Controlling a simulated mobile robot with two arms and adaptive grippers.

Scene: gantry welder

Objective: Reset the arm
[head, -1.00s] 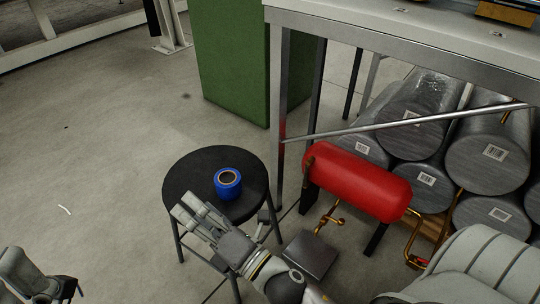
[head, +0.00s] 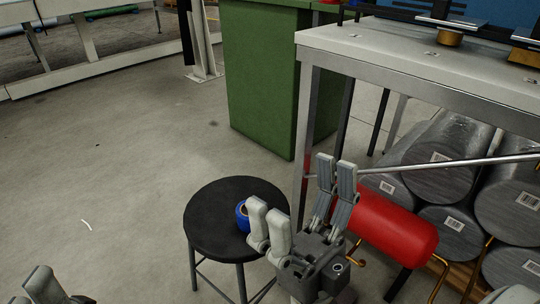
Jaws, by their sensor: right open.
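My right gripper (head: 299,206) is at the lower middle of the head view, just right of the black round stool (head: 207,221). Its fingers point up and are spread open, with nothing between them. A blue tape roll (head: 241,216) lies on the stool top. The gripper's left fingers hide part of the roll, and I cannot tell whether they touch it. My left gripper (head: 48,286) shows only in part at the bottom left corner, and its jaw state is unclear.
A metal table (head: 420,66) stands at the right, with a red tank (head: 396,226) and wrapped grey cylinders (head: 436,143) beneath it. A green cabinet (head: 262,80) stands behind the stool. The floor (head: 110,180) at left is mostly clear.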

